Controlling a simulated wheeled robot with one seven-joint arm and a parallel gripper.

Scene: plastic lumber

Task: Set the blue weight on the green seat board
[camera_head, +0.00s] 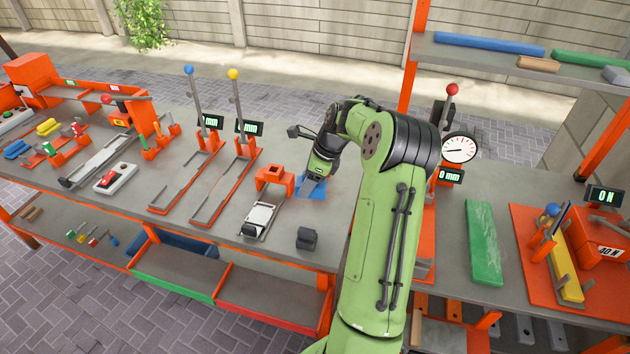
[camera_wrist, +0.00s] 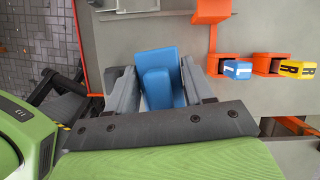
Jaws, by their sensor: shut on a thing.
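The blue weight (camera_head: 308,190) is at my gripper (camera_head: 315,178), low over the middle of the grey bench; I cannot tell whether it touches the bench. In the wrist view the blue weight (camera_wrist: 163,63) sits between the two grey fingers of my gripper (camera_wrist: 152,78), which are shut on it. Part of the weight is hidden by the fingers. The green seat board (camera_head: 484,242) appears to be the flat green plank lying on the bench, right of my arm. It is well apart from my gripper and its visible top is bare.
My green arm covers the bench between weight and board. A dial gauge (camera_head: 459,149) stands behind the board; an orange fixture with a yellow bar (camera_head: 565,270) is right of it. A dark block (camera_head: 307,239) and an orange bracket (camera_head: 274,177) are near my gripper.

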